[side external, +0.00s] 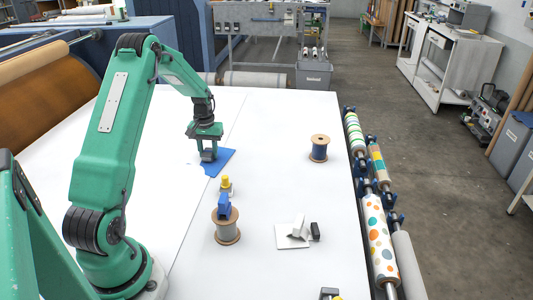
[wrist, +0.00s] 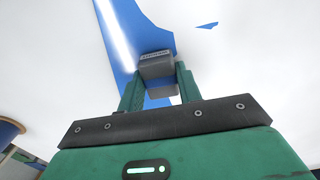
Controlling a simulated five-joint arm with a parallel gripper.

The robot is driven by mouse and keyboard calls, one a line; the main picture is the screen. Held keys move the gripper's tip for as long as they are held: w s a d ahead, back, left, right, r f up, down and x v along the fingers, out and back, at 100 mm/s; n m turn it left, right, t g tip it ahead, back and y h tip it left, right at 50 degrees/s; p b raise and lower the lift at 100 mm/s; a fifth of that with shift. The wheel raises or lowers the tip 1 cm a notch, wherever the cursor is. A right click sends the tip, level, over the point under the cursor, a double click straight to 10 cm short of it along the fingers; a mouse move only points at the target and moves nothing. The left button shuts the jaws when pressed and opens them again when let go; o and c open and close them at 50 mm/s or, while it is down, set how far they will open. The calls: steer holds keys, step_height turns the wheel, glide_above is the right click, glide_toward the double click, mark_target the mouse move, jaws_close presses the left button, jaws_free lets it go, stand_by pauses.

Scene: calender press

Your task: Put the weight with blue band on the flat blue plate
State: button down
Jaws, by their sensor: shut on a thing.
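My gripper (side external: 208,157) is over the left part of the flat blue plate (side external: 225,160) on the white table. In the wrist view, my gripper (wrist: 158,88) is shut on a dark grey block-shaped weight (wrist: 156,66) with small light marking on its upper edge. The blue plate (wrist: 148,30) shows behind and beneath the weight. In the side view the weight is mostly hidden by my fingers.
A yellow-topped object (side external: 226,183) and a spool (side external: 227,230) with a blue thing on it stand nearer the camera. A blue-wound spool (side external: 319,149) stands right. A white pad (side external: 291,240) holds a pale piece beside a black block (side external: 315,231). Patterned rollers (side external: 376,235) line the right edge.

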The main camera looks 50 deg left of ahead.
mark_target(208, 151)
steer(key=c, duration=1)
jaws_free()
steer(key=shift+f, duration=0.1)
steer(key=shift+o, duration=0.2)
step_height(208, 151, up, 12)
steer(key=shift+r, duration=0.2)
